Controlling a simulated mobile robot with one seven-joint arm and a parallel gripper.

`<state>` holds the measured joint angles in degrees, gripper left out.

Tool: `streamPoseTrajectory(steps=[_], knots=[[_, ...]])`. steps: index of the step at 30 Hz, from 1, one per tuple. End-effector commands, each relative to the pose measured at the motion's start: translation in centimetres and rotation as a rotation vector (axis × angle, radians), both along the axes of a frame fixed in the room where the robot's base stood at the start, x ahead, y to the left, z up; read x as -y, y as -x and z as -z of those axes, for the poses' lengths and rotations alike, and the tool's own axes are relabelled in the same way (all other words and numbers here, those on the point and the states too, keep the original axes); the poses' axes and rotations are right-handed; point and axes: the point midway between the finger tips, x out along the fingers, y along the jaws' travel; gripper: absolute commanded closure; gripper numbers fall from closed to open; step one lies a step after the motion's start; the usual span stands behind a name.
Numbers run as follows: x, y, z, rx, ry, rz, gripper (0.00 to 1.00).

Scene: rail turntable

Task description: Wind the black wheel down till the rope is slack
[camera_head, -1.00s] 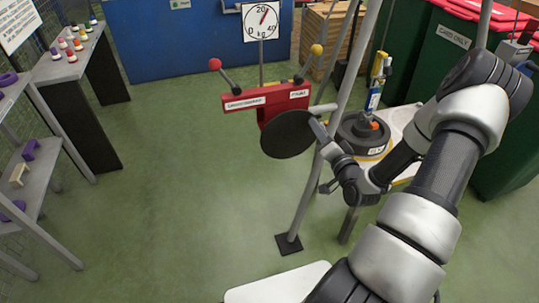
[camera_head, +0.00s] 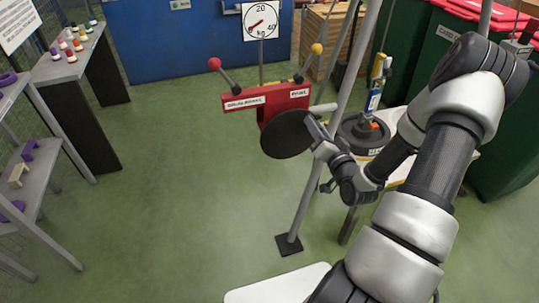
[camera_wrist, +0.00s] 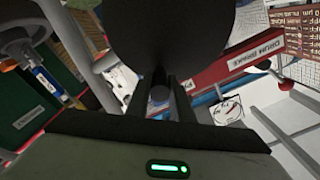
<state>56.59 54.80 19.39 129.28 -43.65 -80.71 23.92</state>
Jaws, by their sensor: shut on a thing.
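The black wheel (camera_head: 287,135) is a flat dark disc on the front of a red winch housing (camera_head: 284,98). My gripper (camera_head: 316,128) is at the wheel's right edge. In the wrist view the wheel (camera_wrist: 172,30) fills the top middle, and my gripper's fingers (camera_wrist: 159,100) are closed on a dark grip below it. A round scale dial (camera_head: 262,20) with a red needle is behind the winch. A black weight (camera_head: 362,136) sits on the stand at right. I cannot make out the rope's tension.
A levered red-knob handle (camera_head: 215,64) and a yellow-knob handle (camera_head: 317,49) rise from the winch. A grey post (camera_head: 309,195) stands close to my gripper. Shelves (camera_head: 40,165) line the left. Green bins (camera_head: 500,140) stand at right. The floor at left centre is clear.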

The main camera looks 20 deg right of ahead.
Motion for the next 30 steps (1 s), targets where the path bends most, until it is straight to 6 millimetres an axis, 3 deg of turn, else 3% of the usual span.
streamPoseTrajectory(steps=[2, 3, 7, 17, 30], knots=[[-0.5, -0.1, -0.3, 0.007, 0.02, -0.008, 1.0], [-0.4, -0.1, -0.4, 0.007, 0.021, -0.007, 0.75], [-0.3, -0.1, -0.3, 0.005, 0.02, -0.005, 0.53], [-0.2, 0.2, -0.1, 0.001, 0.019, -0.002, 0.53], [-0.2, 3.6, 0.0, -0.002, 0.019, -0.001, 0.53]])
